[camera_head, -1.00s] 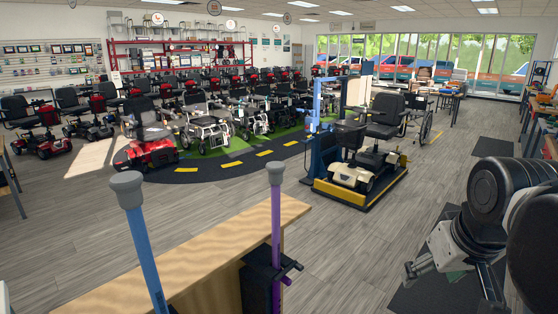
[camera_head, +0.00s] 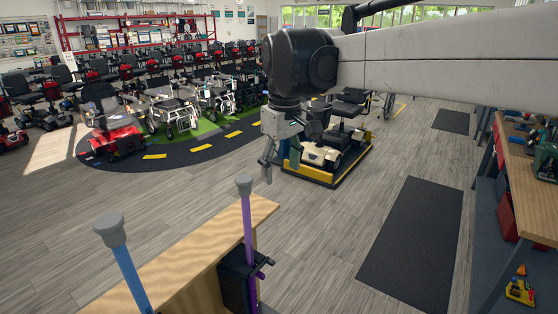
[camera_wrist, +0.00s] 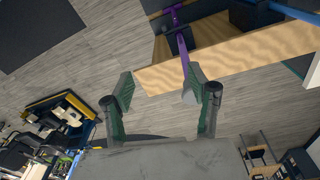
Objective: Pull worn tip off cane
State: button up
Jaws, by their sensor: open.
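A purple cane (camera_head: 248,225) stands tip-up in a black clamp (camera_head: 236,278) at the bench's end. Its grey tip (camera_head: 243,182) is on top. A blue cane (camera_head: 128,272) with a wider grey tip (camera_head: 110,229) stands to its left. My gripper (camera_head: 280,170) is open, pointing down, to the right of the purple cane's tip in the head view. In the wrist view, the purple cane (camera_wrist: 181,50) and its grey tip (camera_wrist: 189,97) appear near my right finger, between the open fingers (camera_wrist: 168,93). I see no contact with the tip.
The wooden bench (camera_head: 190,262) bears the canes. A workbench (camera_head: 530,185) with tools stands at right. A dark mat (camera_head: 412,240) lies on open floor. A scooter on a yellow-edged platform (camera_head: 325,172) stands behind my gripper, with scooter rows farther back.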

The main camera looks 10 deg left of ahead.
notch_tip(320, 180, up, 2)
jog(key=r+n+g+p, duration=0.1)
jog(key=n+p, duration=0.1)
jog(key=p, duration=0.1)
send_over(244, 178)
jog(key=shift+s+f+h, duration=0.1)
jog(key=shift+f+h, duration=0.15)
jog(key=shift+h, duration=0.05)
jog(key=shift+a, duration=0.1)
jog(key=shift+f, duration=0.15)
jog(key=shift+f+b, duration=2.65)
jog(key=shift+f, duration=1.75)
jog(key=shift+c, duration=0.5)
grip_shut()
jog(key=shift+r, duration=0.2)
